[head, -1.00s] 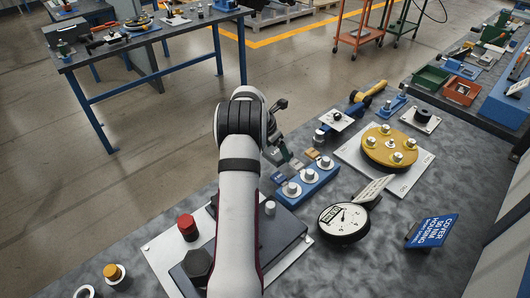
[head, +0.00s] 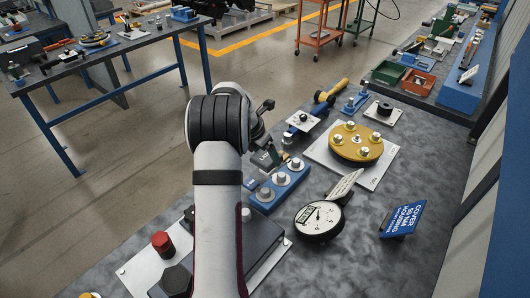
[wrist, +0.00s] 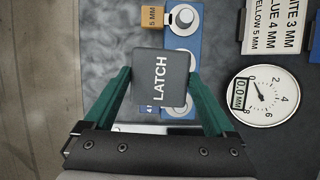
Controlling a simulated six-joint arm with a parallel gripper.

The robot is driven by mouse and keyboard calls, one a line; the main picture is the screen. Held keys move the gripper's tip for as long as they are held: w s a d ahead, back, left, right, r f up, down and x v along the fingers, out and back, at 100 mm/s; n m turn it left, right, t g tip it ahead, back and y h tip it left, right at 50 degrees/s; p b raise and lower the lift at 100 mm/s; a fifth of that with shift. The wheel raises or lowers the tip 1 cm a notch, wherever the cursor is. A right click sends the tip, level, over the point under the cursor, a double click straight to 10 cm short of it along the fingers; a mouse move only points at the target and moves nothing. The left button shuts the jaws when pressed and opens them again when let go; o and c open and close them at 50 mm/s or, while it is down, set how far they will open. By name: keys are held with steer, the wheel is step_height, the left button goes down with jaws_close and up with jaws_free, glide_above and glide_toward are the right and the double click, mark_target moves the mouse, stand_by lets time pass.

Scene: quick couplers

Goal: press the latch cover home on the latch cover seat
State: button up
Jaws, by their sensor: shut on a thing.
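The latch cover (wrist: 162,78) is a dark grey, square block with LATCH in white on its top. My gripper (wrist: 160,86) has green fingers shut on its two sides in the wrist view. Contact below the cover is not visible.
A dial gauge (head: 319,220) lies right of the blue block. A yellow disc (head: 356,143) on a white plate stands behind it. A small white plate (head: 302,121) is beyond my gripper. An orange 5 MM tag (wrist: 151,20) is close to the cover. A blue sign (head: 404,219) stands at right.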

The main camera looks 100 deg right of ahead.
steer(key=w+a+r+m+t+y, duration=0.1)
steer(key=w+a+m, duration=0.3)
steer(key=a+m, duration=0.4)
steer(key=w+a+r+m+t+y, duration=0.1)
steer(key=w+a+m+t+y, duration=0.2)
steer(key=a+m, duration=0.6)
steer(key=w+a+r+m+t+y, duration=0.1)
steer(key=w+a+m, duration=0.4)
steer(key=m, duration=1.3)
steer(key=a+t+y, duration=0.1)
steer(key=a, duration=0.3)
steer(key=shift+r+m, duration=0.15)
steer(key=shift+m, duration=0.15)
steer(key=shift+d+f, duration=0.1)
steer(key=shift+f, duration=2.8)
steer(key=shift+f, duration=1.1)
steer(key=o, duration=0.8)
